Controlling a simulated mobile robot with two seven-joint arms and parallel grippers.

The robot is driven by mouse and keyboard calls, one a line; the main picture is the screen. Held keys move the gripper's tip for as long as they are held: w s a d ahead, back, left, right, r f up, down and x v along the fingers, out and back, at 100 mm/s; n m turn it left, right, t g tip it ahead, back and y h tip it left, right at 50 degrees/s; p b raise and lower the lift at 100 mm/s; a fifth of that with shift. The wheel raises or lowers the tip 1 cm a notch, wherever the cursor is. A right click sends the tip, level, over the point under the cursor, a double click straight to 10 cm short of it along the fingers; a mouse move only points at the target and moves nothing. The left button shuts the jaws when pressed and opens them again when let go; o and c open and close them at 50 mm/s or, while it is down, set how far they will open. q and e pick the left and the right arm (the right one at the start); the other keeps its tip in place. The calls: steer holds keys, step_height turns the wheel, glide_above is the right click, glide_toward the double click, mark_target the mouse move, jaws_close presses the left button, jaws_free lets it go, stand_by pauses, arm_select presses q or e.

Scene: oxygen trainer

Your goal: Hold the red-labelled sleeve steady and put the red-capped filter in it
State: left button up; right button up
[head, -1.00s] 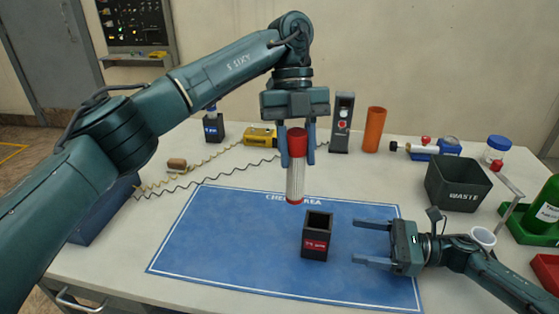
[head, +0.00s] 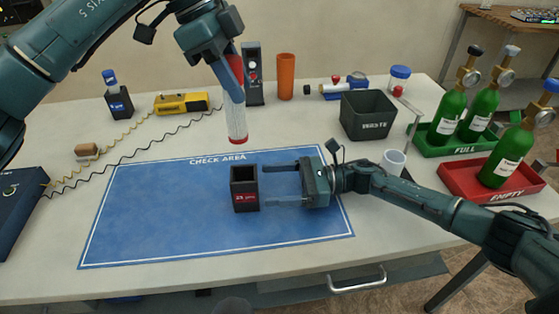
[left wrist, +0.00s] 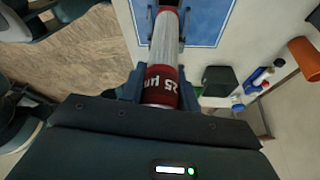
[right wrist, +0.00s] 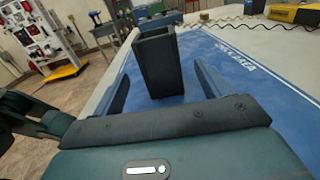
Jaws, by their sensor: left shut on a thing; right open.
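The red-capped filter (head: 234,115) is a white pleated cylinder with red ends. My left gripper (head: 232,82) is shut on its red cap and holds it nearly upright in the air, above and behind the sleeve in the head view. The left wrist view shows the filter (left wrist: 164,45) between the fingers. The red-labelled sleeve (head: 245,190) is a dark, open-topped square box standing upright on the blue mat. My right gripper (head: 270,184) is open, its fingertips close to the sleeve's right side. In the right wrist view the sleeve (right wrist: 158,65) appears between the fingers; contact cannot be told.
The blue check-area mat (head: 150,225) is otherwise clear. Behind it stand a yellow device (head: 182,102), a dark meter (head: 254,88) and an orange tube (head: 286,76). A waste bin (head: 367,118), white cup (head: 393,162) and trays of green bottles (head: 493,180) are right.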

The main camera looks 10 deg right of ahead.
mark_target(237, 187)
steer(key=a, duration=0.8)
steer(key=shift+w+a, duration=0.25)
steer(key=shift+a, duration=0.05)
steer(key=shift+c, duration=0.3)
steer(key=c, duration=1)
steer(key=shift+c, duration=0.2)
arm_select(q)
step_height(237, 187, down, 17)
steer(key=shift+f+m, duration=0.15)
steer(key=shift+m, duration=0.15)
